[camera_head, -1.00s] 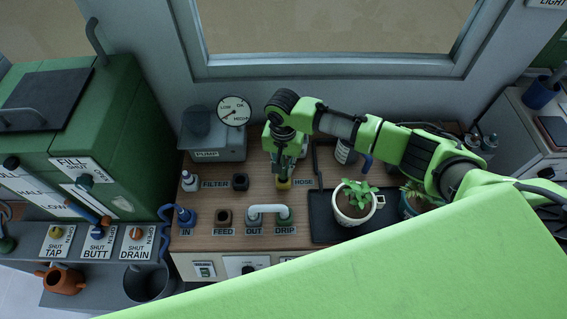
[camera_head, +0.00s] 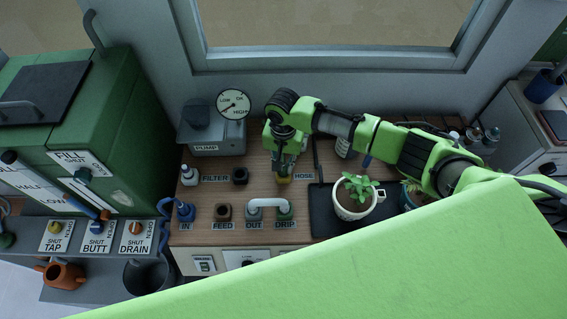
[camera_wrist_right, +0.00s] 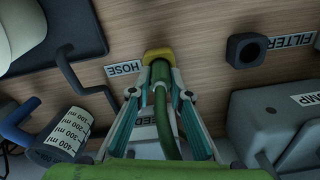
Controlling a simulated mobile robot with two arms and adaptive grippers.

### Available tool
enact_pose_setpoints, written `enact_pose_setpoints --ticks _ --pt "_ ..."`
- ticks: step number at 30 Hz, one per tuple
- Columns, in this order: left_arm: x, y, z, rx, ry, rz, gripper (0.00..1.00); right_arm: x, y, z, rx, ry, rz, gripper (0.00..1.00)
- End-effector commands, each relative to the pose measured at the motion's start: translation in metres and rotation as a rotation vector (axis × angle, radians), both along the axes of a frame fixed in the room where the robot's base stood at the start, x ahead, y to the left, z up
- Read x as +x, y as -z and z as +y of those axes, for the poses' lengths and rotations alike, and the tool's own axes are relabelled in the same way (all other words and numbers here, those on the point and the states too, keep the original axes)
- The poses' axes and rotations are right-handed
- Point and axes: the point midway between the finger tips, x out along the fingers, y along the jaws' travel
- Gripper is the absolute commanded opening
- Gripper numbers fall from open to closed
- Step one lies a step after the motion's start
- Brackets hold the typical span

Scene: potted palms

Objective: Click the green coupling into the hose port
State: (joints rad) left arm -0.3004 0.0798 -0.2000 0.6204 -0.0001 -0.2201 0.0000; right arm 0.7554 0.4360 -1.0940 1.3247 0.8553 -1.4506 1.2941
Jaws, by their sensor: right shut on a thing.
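My right gripper (camera_head: 284,174) points down at the yellow hose port (camera_head: 284,180), beside the HOSE label. In the right wrist view the gripper (camera_wrist_right: 160,82) is shut on the green coupling (camera_wrist_right: 161,82), with a green hose (camera_wrist_right: 165,125) running back between the fingers. The coupling's front end meets the yellow port (camera_wrist_right: 158,55) in line with it. Fingers cover much of the coupling, and I cannot tell whether it is fully seated. My left gripper is not in view.
A black tray (camera_head: 322,224) with a potted plant (camera_head: 354,195) lies right of the port. The OUT–DRIP loop (camera_head: 268,204) is in front. The pump (camera_head: 217,149) and filter port (camera_head: 240,175) are to the left. A bent grey rod (camera_wrist_right: 85,80) stands close by.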

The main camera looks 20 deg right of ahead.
Motion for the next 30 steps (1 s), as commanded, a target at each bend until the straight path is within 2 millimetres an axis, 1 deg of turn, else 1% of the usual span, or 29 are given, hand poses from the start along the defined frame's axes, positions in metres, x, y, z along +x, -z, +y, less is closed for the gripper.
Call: enact_pose_setpoints --ticks 11,12,14,15,25,28,30 --pt "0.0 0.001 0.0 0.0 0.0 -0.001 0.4 0.0 0.008 0.001 0.001 -0.001 0.0 0.0" --pt "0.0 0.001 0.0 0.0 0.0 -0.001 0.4 0.0 0.008 0.001 0.001 -0.001 0.0 0.21" --pt "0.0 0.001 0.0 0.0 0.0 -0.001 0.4 0.0 0.008 0.001 0.001 -0.001 -0.001 0.36" --pt "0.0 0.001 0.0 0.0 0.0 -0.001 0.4 0.0 0.008 0.0 0.001 -0.001 -0.001 0.38" --pt "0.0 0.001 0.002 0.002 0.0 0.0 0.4 0.0 0.006 0.0 0.001 0.0 -0.001 0.38" --pt "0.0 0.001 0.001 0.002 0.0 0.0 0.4 0.001 -0.002 0.0 0.001 0.001 -0.002 0.38" --pt "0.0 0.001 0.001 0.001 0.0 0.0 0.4 0.001 -0.012 0.0 0.002 0.0 -0.002 0.38"
